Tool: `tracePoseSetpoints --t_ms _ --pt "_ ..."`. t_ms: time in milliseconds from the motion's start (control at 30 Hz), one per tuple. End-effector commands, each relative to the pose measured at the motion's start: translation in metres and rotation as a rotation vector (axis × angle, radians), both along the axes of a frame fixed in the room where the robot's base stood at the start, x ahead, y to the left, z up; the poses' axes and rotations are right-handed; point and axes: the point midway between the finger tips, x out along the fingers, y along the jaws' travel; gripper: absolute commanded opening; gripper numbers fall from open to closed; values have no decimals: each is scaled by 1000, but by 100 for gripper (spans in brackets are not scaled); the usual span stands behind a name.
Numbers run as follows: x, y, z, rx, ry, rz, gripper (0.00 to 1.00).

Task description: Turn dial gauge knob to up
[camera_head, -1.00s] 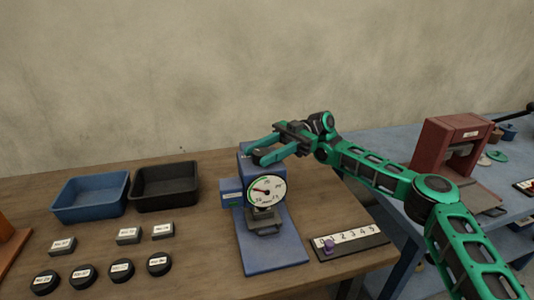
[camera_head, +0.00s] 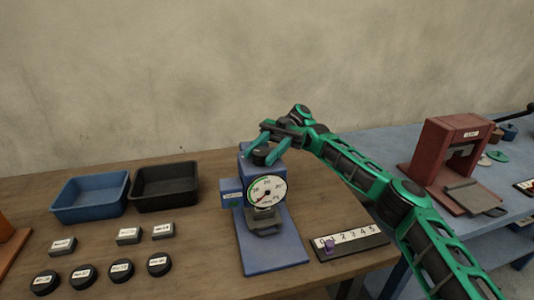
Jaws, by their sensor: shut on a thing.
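The dial gauge (camera_head: 266,191) has a round white face and is mounted on a blue stand (camera_head: 270,252) near the middle of the table. A black round knob (camera_head: 261,156) sits on top of the stand, above the dial. My gripper (camera_head: 266,153) comes in from the right over the stand. Its two green fingers are on either side of the knob and shut on it. The fingers partly cover the knob. The dial's needle appears to point to the lower left, but the markings are small.
A blue bin (camera_head: 91,198) and a black bin (camera_head: 165,187) stand at the back left. Several labelled blocks and black discs lie in front of them. A numbered strip (camera_head: 349,243) with a purple slider lies right of the stand. A red press (camera_head: 451,150) stands on the right bench.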

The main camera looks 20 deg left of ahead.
Motion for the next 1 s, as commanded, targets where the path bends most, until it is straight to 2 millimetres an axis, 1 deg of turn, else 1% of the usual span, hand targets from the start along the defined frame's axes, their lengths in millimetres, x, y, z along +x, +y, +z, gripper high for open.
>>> tracePoseSetpoints --t_ms 33,500,533,600,867,1000 --pt "-1 2 -2 -2 0 7 14" --pt "-2 2 -2 -2 -1 17 14" --pt "-2 2 -3 -2 -1 17 39" --pt "-2 2 -2 -1 -1 17 55" --pt "-1 1 -1 -1 -2 16 55" --pt "3 -4 -1 -1 -1 9 55"
